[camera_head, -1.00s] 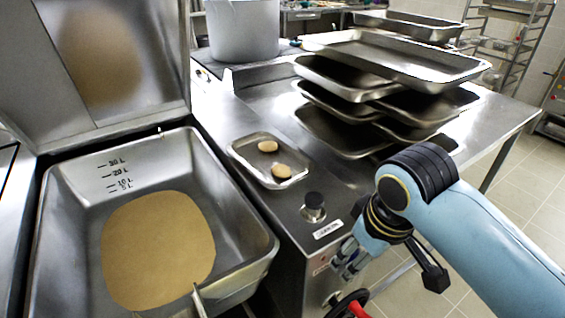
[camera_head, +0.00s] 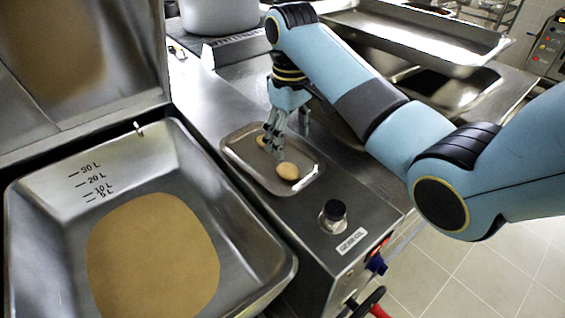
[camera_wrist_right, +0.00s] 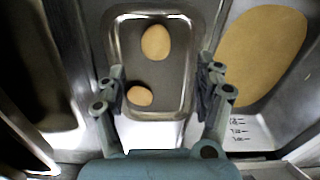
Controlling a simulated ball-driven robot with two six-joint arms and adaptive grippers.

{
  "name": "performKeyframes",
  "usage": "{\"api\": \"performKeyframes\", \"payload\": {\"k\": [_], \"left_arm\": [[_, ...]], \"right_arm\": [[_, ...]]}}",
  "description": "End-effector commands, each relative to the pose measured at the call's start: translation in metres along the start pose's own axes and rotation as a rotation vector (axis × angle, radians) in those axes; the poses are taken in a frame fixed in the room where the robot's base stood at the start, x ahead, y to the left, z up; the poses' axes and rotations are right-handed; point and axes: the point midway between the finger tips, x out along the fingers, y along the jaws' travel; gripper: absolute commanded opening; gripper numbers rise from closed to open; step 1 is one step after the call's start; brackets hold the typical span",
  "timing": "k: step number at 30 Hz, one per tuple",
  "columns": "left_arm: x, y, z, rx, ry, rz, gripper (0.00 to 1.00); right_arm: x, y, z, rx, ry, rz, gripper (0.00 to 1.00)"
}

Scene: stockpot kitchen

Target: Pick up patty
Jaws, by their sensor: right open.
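Two small tan patties lie apart on a small metal tray (camera_head: 236,160) on the steel counter. In the head view the nearer patty (camera_head: 288,171) shows clear, and the farther patty (camera_head: 262,142) is partly hidden behind my right gripper (camera_head: 275,148). In the right wrist view one patty (camera_wrist_right: 156,43) lies near the tray's upper end and the other patty (camera_wrist_right: 139,96) lies lower, between the fingers. My right gripper is open and empty, pointing down over the tray, with its fingers spread about as wide as the tray. My left gripper is not in view.
A deep pan (camera_head: 240,284) with a flat tan layer (camera_head: 150,255) stands left of the tray, its lid raised. A black knob (camera_head: 333,212) rises from the counter in front. Stacked metal trays (camera_head: 415,40) and a large pot (camera_head: 218,15) stand behind.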

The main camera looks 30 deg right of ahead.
Motion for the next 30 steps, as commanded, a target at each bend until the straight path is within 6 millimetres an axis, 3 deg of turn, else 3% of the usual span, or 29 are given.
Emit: {"api": "performKeyframes", "payload": {"k": [3, 7, 11, 19, 28, 30], "left_arm": [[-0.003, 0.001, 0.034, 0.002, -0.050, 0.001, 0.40], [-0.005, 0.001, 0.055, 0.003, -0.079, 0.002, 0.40], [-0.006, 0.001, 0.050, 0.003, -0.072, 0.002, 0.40], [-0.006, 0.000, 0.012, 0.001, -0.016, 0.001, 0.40], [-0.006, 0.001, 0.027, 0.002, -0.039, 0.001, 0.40], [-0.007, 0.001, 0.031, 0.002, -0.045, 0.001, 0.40]], "right_arm": [[0.022, 0.000, 0.002, 0.000, -0.004, -0.001, 0.70], [0.037, 0.000, 0.001, 0.000, -0.001, 0.000, 0.70], [0.047, 0.002, 0.002, 0.000, -0.002, 0.001, 0.70], [0.087, 0.008, 0.004, 0.000, -0.001, 0.000, 0.70], [0.093, 0.008, 0.003, 0.000, 0.001, 0.001, 0.70], [0.093, 0.008, 0.003, 0.000, 0.001, 0.001, 0.62]]}}
